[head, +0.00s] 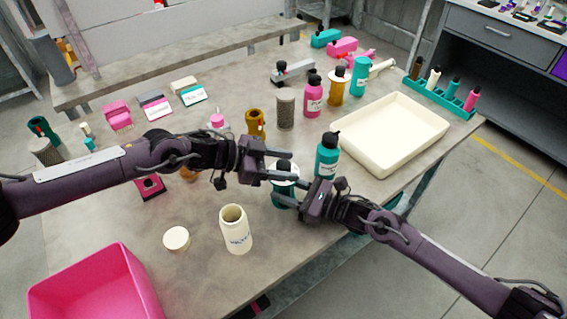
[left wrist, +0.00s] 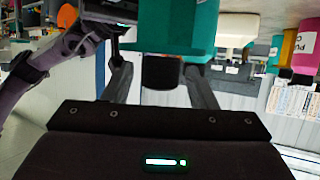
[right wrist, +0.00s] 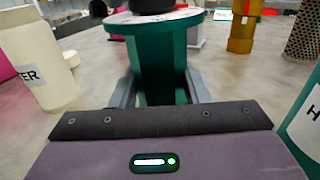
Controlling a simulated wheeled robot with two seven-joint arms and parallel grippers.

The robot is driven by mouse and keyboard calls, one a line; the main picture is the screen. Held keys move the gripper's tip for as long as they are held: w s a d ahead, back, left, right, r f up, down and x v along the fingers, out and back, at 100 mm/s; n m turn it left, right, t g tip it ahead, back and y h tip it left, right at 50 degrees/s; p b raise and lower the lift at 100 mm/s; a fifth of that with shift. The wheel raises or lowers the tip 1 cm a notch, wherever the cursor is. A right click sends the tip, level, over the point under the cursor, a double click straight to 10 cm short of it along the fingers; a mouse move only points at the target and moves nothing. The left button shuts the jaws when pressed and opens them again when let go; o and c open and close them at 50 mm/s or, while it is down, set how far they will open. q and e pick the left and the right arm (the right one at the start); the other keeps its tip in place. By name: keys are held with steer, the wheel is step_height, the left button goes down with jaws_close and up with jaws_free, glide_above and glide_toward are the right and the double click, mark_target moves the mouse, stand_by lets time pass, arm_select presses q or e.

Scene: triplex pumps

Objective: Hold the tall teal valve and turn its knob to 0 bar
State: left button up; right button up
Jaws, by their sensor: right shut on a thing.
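The tall teal valve (right wrist: 160,60) stands upright on the table, with a teal body, a pale round dial face and a black knob on top. In the head view the valve (head: 284,196) is partly hidden by both grippers. My right gripper (right wrist: 161,92) is shut on its body from the right, a finger on each side. My left gripper (head: 278,168) is at the valve's top. In the left wrist view the black knob (left wrist: 161,71) sits between its open fingers, with a small gap on each side. The dial's reading is not legible.
A teal bottle (head: 327,156) stands close behind my right gripper. A white open jar (head: 235,230) and its lid (head: 176,239) are in front on the left. A cream tray (head: 390,135) lies to the right, and a pink bin (head: 95,290) is at front left.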

arm_select(q)
steer(key=c, duration=0.9)
steer(key=shift+m+g, duration=0.3)
steer(key=shift+g, duration=0.1)
steer(key=m+g, duration=0.3)
steer(key=shift+w, duration=0.1)
steer(key=m+g, duration=0.1)
steer(key=g, duration=0.1)
steer(key=m+g+y, duration=0.1)
steer(key=m+g, duration=0.1)
steer(key=shift+d+f+m, duration=0.15)
steer(key=shift+d+m, duration=0.05)
steer(key=shift+m, duration=0.1)
steer(key=m+g+y, duration=0.2)
steer(key=m+g, duration=0.1)
steer(key=shift+a+g, duration=0.1)
steer(key=shift+g, duration=0.2)
steer(key=shift+d+m+g+y, duration=0.2)
steer(key=shift+m+g+y, duration=0.4)
steer(key=shift+m+y, duration=0.25)
steer(key=shift+a+m+y, duration=0.2)
steer(key=shift+m+y, duration=0.15)
steer(key=shift+y, duration=0.1)
